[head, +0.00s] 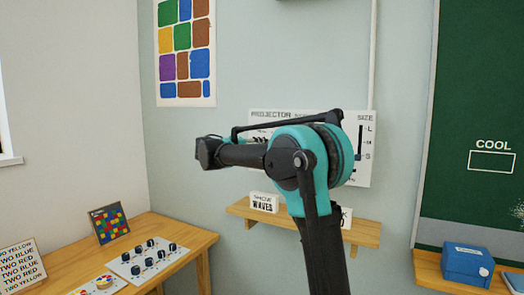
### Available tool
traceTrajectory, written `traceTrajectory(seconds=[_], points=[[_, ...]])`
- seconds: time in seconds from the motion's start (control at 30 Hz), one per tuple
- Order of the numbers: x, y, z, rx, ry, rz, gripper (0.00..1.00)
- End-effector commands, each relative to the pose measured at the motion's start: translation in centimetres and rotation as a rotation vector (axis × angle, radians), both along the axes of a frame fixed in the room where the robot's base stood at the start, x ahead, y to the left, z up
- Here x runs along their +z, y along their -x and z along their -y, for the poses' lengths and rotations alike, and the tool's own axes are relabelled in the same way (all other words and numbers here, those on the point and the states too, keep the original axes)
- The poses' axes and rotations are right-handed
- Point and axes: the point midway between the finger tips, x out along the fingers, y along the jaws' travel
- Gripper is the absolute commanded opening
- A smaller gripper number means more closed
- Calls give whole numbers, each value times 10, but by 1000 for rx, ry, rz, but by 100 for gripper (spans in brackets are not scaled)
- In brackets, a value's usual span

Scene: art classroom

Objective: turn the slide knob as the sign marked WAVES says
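A white panel (368,178) headed "PROJECTOR" is on the wall, largely covered by my arm. Its right end has a vertical SIZE slider (361,145) with L at the top and S lower down; a dark handle seems to sit near S. Dark marks show at the panel's left part, but I cannot make out the slide knob or its setting. A small white sign (263,203) reading "SHOW WAVES" stands on the shelf below the panel. My arm crosses in front of the panel, its link pointing left. I cannot make out my gripper's fingers.
The wooden shelf (240,210) holds another sign (346,218), mostly hidden. A wooden table (190,235) at left bears a white board (150,266) with several dark knobs. A blue box (466,265) sits on a ledge under the green chalkboard (465,110).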

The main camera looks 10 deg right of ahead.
Motion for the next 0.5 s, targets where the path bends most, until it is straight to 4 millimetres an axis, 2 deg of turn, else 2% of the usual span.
traceTrajectory(seconds=[0.5], points=[[3,2,3,-2,-398,286,11]])
